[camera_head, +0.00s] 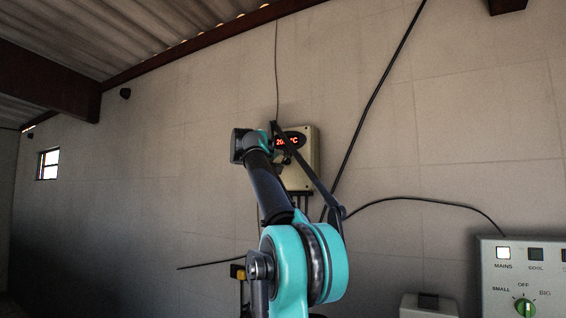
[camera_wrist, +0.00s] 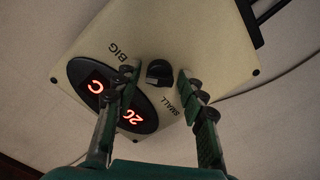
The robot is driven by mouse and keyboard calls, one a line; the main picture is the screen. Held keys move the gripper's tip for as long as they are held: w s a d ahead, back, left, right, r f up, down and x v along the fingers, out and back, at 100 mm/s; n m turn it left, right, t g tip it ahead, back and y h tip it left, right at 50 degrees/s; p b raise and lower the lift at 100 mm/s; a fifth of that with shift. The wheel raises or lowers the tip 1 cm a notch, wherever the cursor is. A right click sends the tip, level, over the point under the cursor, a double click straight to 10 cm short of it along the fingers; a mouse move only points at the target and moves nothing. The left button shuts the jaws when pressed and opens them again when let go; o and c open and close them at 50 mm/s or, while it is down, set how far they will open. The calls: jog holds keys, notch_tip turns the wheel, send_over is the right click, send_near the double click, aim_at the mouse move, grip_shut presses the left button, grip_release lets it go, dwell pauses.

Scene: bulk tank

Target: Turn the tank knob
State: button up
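A small black knob (camera_wrist: 158,72) sits on a cream wall box (camera_wrist: 195,40) between the printed words BIG and SMALL. In the wrist view, my gripper (camera_wrist: 160,80) is open, with one finger on each side of the knob; I cannot tell whether either touches it. The left finger covers part of the dark oval display with red digits (camera_wrist: 97,87). In the head view the same box (camera_head: 308,172) hangs on the wall behind my arm. My arm covers part of its front, and the knob cannot be made out there.
A control panel (camera_head: 530,275) at the lower right has a green knob (camera_head: 524,307) marked SMALL, OFF and BIG, and a lit MAINS lamp (camera_head: 503,253). Black cables (camera_head: 372,95) run along the tiled wall. A small grey box (camera_head: 428,305) stands at the bottom.

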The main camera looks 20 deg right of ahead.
dwell(0.3)
jog(key=v, duration=1.2)
jog(key=s+f+g+y, duration=0.2)
jog(key=s+f, duration=0.1)
jog(key=f, duration=1.2)
jog(key=s+f+g+y, duration=0.1)
jog(key=s+f+y, duration=0.15)
jog(key=f, duration=1.35)
jog(key=s+f+g+y, duration=0.2)
jog(key=s+f, duration=0.1)
jog(key=f, duration=1.2)
jog(key=s+a+f+n+y, duration=0.1)
jog(key=s+a+f+y, duration=0.1)
jog(key=s+f, duration=0.5)
jog(key=s+a+f+g+y, duration=0.1)
jog(key=s+a+f+y, duration=0.2)
jog(key=f, duration=1)
jog(key=s+a+f+n+y, duration=0.1)
jog(key=s+a+f+y, duration=0.1)
jog(key=s+a+f, duration=0.4)
jog(key=s+f, duration=0.5)
jog(key=s, duration=0.1)
jog(key=shift+s+a+n+g+y, duration=0.2)
jog(key=shift+a+n+g+y, duration=0.1)
jog(key=shift+g+y, duration=0.1)
